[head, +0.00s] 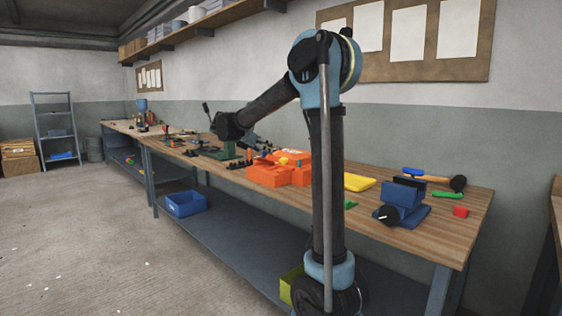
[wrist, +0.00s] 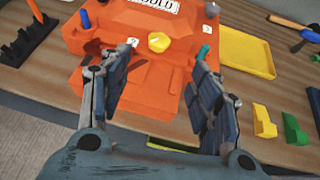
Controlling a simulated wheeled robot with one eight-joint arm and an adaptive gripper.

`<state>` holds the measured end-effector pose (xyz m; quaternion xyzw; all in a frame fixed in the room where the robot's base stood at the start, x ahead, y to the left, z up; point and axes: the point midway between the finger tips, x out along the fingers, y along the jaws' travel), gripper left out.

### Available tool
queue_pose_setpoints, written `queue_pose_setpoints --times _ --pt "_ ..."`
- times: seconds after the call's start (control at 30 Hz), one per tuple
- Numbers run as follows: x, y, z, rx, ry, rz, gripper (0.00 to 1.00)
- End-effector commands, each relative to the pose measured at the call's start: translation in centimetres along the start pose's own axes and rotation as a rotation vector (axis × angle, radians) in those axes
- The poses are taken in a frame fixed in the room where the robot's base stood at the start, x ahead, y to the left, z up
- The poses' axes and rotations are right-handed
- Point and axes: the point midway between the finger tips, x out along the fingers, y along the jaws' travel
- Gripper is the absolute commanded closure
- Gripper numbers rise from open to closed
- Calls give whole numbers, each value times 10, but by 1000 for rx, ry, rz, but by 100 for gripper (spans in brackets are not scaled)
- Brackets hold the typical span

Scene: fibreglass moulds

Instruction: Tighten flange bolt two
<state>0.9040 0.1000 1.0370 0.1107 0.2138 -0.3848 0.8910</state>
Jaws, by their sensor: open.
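An orange mould (wrist: 150,90) with a white label (wrist: 158,5) fills the middle of the wrist view; it also shows on the bench in the head view (head: 270,177). A yellow bolt head (wrist: 158,42) stands on it beside a small white tag (wrist: 133,42). A teal bolt (wrist: 204,51) is to the right by another tag, and a blue one (wrist: 85,19) is at the upper left. The tag digits are too small to read surely. My gripper (wrist: 154,75) is open and empty, its fingers spread either side of the mould's near part, with the yellow bolt beyond and between them.
A yellow tray (wrist: 245,52) lies right of the mould, with yellow and green blocks (wrist: 265,120) nearer. A black rack (wrist: 28,40) stands to the left. In the head view, a blue vice (head: 402,200) and a mallet (head: 440,180) occupy the bench's right end.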

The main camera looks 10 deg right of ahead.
Motion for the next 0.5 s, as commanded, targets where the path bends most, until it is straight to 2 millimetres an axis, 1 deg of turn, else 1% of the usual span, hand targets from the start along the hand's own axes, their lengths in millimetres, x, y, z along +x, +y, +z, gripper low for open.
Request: queue_pose_setpoints --times 0.03,0.1,0.27,0.37,0.5 --pt "-6 -7 -6 -22 -21 30 43" --pt "-11 -14 -11 -49 -49 64 43" --pt "-18 -21 -18 -86 -85 108 43" --pt "-16 -21 -18 -91 -91 114 43" --pt "-2 -20 -17 -89 -91 111 43"
